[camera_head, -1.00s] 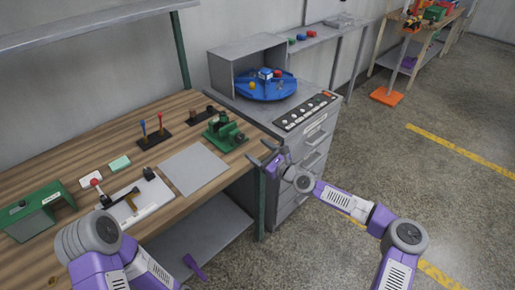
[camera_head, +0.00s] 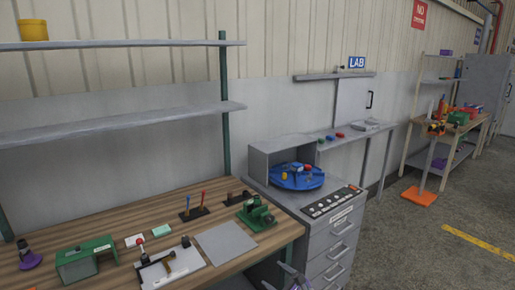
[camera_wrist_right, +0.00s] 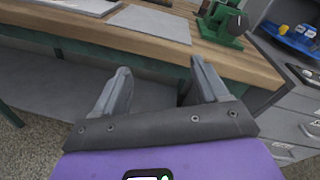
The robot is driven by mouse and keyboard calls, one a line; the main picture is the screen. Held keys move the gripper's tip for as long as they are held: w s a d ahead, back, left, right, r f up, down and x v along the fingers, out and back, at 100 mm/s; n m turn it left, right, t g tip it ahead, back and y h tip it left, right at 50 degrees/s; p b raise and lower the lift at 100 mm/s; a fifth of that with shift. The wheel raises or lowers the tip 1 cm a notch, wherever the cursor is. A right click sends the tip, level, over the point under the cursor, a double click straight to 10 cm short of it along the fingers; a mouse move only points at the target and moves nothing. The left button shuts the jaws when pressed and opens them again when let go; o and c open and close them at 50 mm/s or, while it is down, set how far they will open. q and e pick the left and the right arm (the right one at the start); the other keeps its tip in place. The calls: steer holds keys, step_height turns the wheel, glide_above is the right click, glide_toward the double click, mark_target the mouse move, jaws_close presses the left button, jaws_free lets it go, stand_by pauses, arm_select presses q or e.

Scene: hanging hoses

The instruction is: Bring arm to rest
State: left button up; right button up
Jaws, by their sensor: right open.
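My right gripper (camera_head: 282,277) shows only in part at the bottom edge of the head view, in front of the bench edge and the grey drawer cabinet. In the right wrist view, its two grey fingers (camera_wrist_right: 160,72) stand wide apart with nothing between them. They point toward the front edge of the wooden bench (camera_wrist_right: 165,50), and no contact shows. The rest of my right arm is out of the head view. My left arm and gripper are not in view.
The bench (camera_head: 95,225) holds a green vise-like device (camera_head: 257,213), a grey plate (camera_head: 225,242), a green box (camera_head: 87,262) and small fixtures. The drawer cabinet (camera_head: 330,245) carries a blue round tray (camera_head: 297,180) and a button panel (camera_head: 332,202). Open floor (camera_head: 430,255) lies to the right.

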steer(key=s+a+f+n+g+h+p, duration=0.1)
steer(key=s+a+f+n+g, duration=0.25)
steer(key=s+f, duration=0.2)
steer(key=s+a+f+n+g+p, duration=0.1)
steer(key=s+a+f+n+g, duration=0.1)
steer(key=s+f+n, duration=0.35)
steer(key=s+a+f+n+g+h+p, duration=0.1)
steer(key=s+a+f+n+g+p, duration=0.2)
steer(key=s, duration=0.5)
arm_select(q)
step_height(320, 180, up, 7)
steer(key=p, duration=0.1)
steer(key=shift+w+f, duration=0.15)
arm_select(e)
steer(key=s+d+f+n+g+h, duration=0.1)
steer(key=s+d+f+n+h, duration=0.1)
steer(key=s+d, duration=0.4)
steer(key=s+d+f+n+g+h, duration=0.2)
steer(key=s+d+n, duration=0.4)
steer(key=s, duration=0.6)
step_height(320, 180, down, 3)
steer(key=shift+r+h, duration=0.1)
steer(key=shift+h, duration=0.5)
steer(key=shift+g, duration=0.25)
